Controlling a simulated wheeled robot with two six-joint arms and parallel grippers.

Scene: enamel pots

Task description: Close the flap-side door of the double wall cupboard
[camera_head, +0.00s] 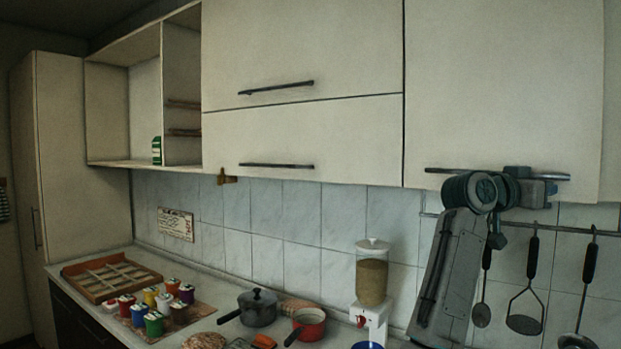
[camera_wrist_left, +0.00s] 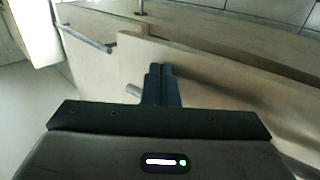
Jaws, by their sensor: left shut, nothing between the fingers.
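The wall cupboard has two stacked flap panels, the upper flap (camera_head: 320,45) and lower flap (camera_head: 330,140), each with a dark bar handle. To their right is a tall cream door (camera_head: 500,80) with a horizontal bar handle (camera_head: 450,171) near its bottom edge. My left gripper (camera_head: 548,187) is at this door's lower right, by the handle's right end, and hides part of it. In the left wrist view the gripper's fingers (camera_wrist_left: 161,74) are together and empty, close to a cream panel (camera_wrist_left: 230,88) whose edge stands out from the neighbouring panel. I cannot tell whether they touch it. My right gripper is not in view.
A rail with hanging utensils (camera_head: 525,310) is below and right of my left arm. On the counter are a dispenser (camera_head: 372,280), a grey pot (camera_head: 258,308), a red pan (camera_head: 308,325), several jars and a wooden tray (camera_head: 90,292). An open shelf (camera_head: 105,110) is at left.

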